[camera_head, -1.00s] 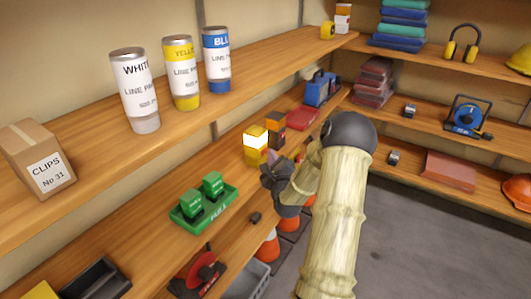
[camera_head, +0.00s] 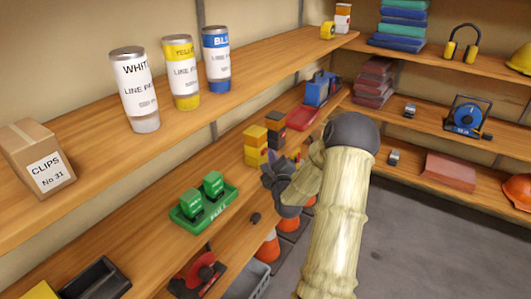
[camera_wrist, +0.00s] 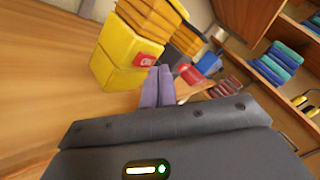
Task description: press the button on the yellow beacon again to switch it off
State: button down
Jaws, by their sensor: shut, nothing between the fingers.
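The yellow beacon (camera_head: 256,146) stands on the middle shelf, and its ribbed amber lamp looks unlit. In the wrist view the beacon (camera_wrist: 118,72) fills the upper left, with its red button (camera_wrist: 145,60) on the side facing right. My gripper (camera_head: 271,157) is shut and empty, in front of the beacon. In the wrist view the gripper's fingertips (camera_wrist: 160,70) are right beside the button. I cannot tell whether they touch it.
A dark beacon (camera_head: 275,124) stands close behind the yellow one, with a red case (camera_head: 303,117) and blue toolbox (camera_head: 320,88) beyond. A green tray (camera_head: 181,222) holding green items sits nearer on the same shelf. The upper shelf (camera_head: 180,118) runs above.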

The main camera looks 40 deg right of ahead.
dwell(0.3)
jog(key=s+d, duration=0.2)
jog(key=s, duration=0.3)
jog(key=shift+s+d, duration=0.15)
jog(key=shift+s, duration=0.15)
